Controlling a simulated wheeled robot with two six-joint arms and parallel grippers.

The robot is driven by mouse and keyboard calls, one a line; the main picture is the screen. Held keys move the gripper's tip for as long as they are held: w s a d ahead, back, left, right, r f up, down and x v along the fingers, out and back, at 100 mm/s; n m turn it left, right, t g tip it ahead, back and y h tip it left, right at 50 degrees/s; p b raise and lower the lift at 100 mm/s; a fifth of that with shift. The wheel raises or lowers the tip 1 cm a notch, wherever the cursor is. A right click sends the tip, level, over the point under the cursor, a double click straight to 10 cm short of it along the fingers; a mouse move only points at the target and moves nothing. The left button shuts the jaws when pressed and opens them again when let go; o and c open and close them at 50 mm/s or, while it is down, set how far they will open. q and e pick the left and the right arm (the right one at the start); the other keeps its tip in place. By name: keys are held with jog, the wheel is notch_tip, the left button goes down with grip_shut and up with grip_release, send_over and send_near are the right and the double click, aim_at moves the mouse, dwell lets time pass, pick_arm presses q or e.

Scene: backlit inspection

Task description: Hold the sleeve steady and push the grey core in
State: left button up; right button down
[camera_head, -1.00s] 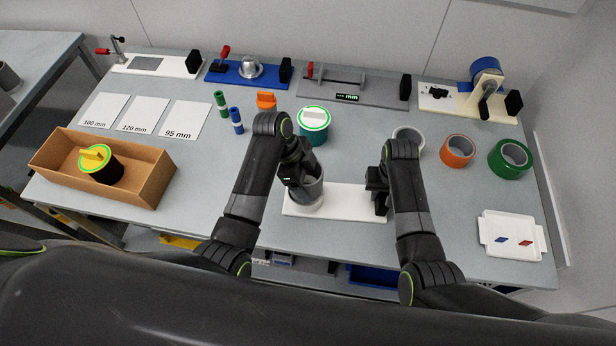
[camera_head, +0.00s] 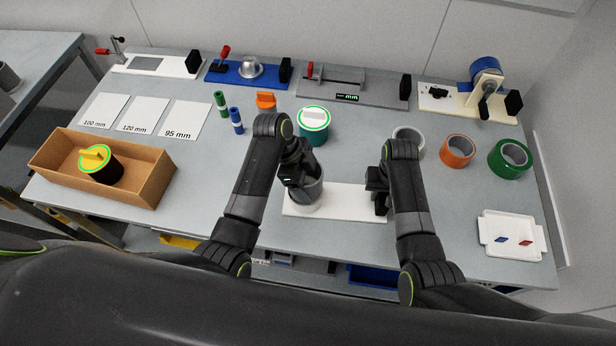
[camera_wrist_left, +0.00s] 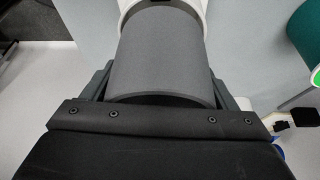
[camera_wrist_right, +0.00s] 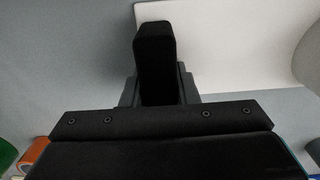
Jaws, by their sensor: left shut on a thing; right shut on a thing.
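The grey core (camera_head: 309,190) is upright in my left gripper (camera_head: 301,182), which is shut around it. In the left wrist view the core (camera_wrist_left: 160,60) fills the space between the fingers, and its far end meets the white sleeve (camera_wrist_left: 129,6). The sleeve (camera_head: 304,207) is at the left end of a white base plate (camera_head: 345,203), mostly hidden by the core and gripper. How deep the core sits cannot be told. My right gripper (camera_head: 377,187) is shut on a black upright block (camera_wrist_right: 154,50) at the plate's right end.
Behind stand a teal canister (camera_head: 314,135) and tape rolls in grey, orange (camera_head: 457,151) and green (camera_head: 510,159). A cardboard tray (camera_head: 60,180) is at left, a small white tray (camera_head: 512,250) at front right. Fixtures line the back edge.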

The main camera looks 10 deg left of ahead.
pick_arm(q)
jog(key=shift+f, duration=1.3)
jog(key=o, duration=1.1)
jog(key=v, duration=1.2)
